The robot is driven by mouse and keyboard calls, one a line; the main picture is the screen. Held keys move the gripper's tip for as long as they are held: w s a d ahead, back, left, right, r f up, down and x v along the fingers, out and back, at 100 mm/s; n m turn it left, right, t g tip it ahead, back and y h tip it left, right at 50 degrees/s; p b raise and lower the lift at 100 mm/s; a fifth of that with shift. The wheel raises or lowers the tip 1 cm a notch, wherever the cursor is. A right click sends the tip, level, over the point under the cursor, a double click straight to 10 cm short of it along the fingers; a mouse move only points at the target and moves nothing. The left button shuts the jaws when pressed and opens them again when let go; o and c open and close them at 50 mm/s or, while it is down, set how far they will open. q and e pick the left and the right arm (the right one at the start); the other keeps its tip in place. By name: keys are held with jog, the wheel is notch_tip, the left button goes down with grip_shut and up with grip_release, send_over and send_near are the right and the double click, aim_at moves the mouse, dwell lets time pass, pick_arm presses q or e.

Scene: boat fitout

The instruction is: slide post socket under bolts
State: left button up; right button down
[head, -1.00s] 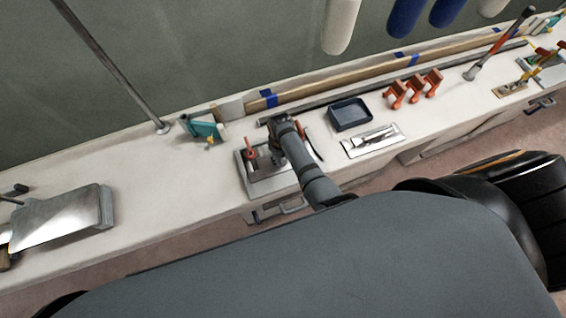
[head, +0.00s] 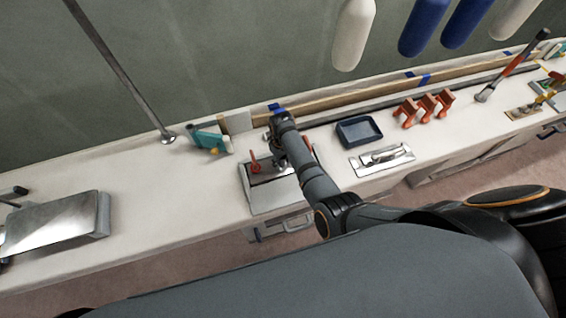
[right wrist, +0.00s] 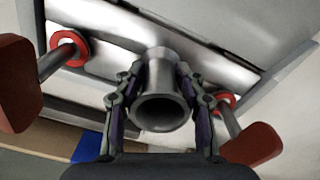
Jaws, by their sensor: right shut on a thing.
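The post socket (right wrist: 163,88), a grey metal tube with a flared open mouth, stands up from a shiny metal plate in the right wrist view. My right gripper (right wrist: 160,75) is shut on the tube, one finger on each side. A bolt with a red handle and red ring is left of it (right wrist: 62,62), and a matching bolt is right of it (right wrist: 228,115). In the head view my arm hides most of the socket; one red handle (head: 254,164) shows beside my right gripper (head: 279,163). Whether the socket's base lies under the bolts is unclear. My left gripper is out of view.
The fixture's pale base (head: 275,202) sits at the bench's front edge. A dark blue tray (head: 359,131), a metal trowel-like tool (head: 383,158) and orange clamps (head: 426,108) are to the right. A teal tool (head: 211,141) and a slanting pole (head: 122,72) stand left.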

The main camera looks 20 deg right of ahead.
jog(key=shift+r, duration=0.1)
jog(key=c, duration=0.9)
grip_release()
jog(key=shift+o, duration=0.9)
